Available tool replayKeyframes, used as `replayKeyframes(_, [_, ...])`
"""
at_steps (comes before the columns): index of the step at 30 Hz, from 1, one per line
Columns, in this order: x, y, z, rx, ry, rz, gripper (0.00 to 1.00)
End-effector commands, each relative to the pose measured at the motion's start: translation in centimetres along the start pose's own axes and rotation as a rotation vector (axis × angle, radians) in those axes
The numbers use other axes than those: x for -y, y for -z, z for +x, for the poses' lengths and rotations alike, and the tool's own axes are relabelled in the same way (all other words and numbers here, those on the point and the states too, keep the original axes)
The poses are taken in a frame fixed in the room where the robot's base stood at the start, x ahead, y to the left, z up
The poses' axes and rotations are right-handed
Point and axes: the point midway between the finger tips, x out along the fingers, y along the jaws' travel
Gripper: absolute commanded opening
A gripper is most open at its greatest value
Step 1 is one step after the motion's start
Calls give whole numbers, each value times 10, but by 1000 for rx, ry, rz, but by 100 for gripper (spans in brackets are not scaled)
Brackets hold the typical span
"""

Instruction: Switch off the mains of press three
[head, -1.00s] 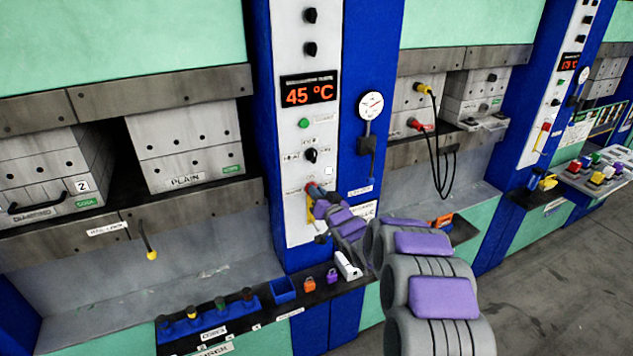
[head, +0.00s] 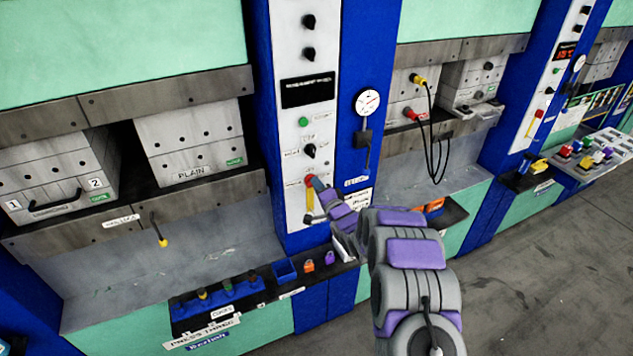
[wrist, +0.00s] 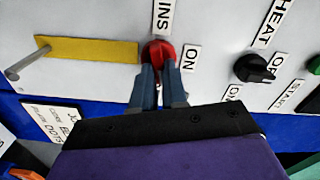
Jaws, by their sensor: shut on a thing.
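The red mains switch (wrist: 158,50) sits on the light control panel, with MAINS partly legible beside it and ON to its right in the wrist view. My gripper (wrist: 158,80) is shut on the switch, its two fingers on either side of the knob. In the head view the red switch (head: 310,181) shows at my fingertips, low on the press's panel (head: 315,130). The temperature display (head: 307,91) above it is dark, with no digits. A front label (head: 203,333) appears to read PRESS THREE.
A yellow plate (wrist: 85,50) and a metal peg (wrist: 14,73) are beside the switch. The black heat knob (wrist: 254,68) is to the right. An orange padlock (head: 309,266) and purple padlock (head: 329,258) stand on the ledge below. Open floor lies at right.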

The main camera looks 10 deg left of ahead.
Motion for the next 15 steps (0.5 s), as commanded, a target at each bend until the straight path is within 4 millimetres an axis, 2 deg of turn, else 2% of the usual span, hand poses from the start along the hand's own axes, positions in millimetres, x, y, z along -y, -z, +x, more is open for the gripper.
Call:
replayKeyframes(6, [-2,2,-1,-4,-4,155,0])
replayKeyframes(15, [-6,2,-1,-4,-5,279,0])
